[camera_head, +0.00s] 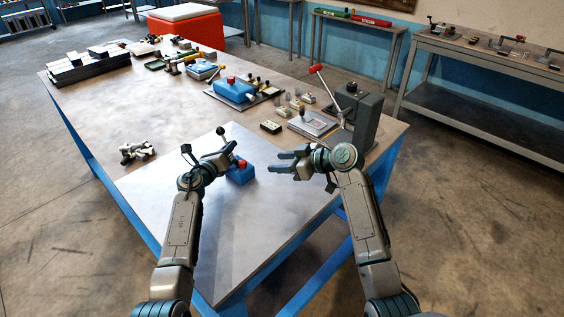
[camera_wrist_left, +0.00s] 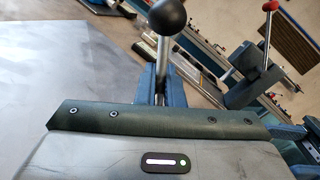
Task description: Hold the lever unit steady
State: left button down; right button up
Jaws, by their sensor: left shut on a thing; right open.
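The lever unit is a small blue box (camera_head: 240,175) with a red part on top, near the front middle of the table. A lever with a black ball knob (camera_head: 220,131) rises behind my left gripper. In the left wrist view the black knob (camera_wrist_left: 167,17) stands on a metal rod just beyond the gripper body. My left gripper (camera_head: 231,156) is shut on the lever unit; its exact contact is partly hidden. My right gripper (camera_head: 279,161) is open and empty, to the right of the unit and apart from it.
A grey press (camera_head: 366,122) with a red-knobbed lever stands at the table's right edge. Light fittings (camera_head: 137,151) lie at left. A larger blue unit (camera_head: 234,91) and small parts are farther back.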

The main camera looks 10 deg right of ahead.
pick_arm(q)
jog(key=c, duration=1.5)
grip_release()
jog(key=shift+s, duration=0.1)
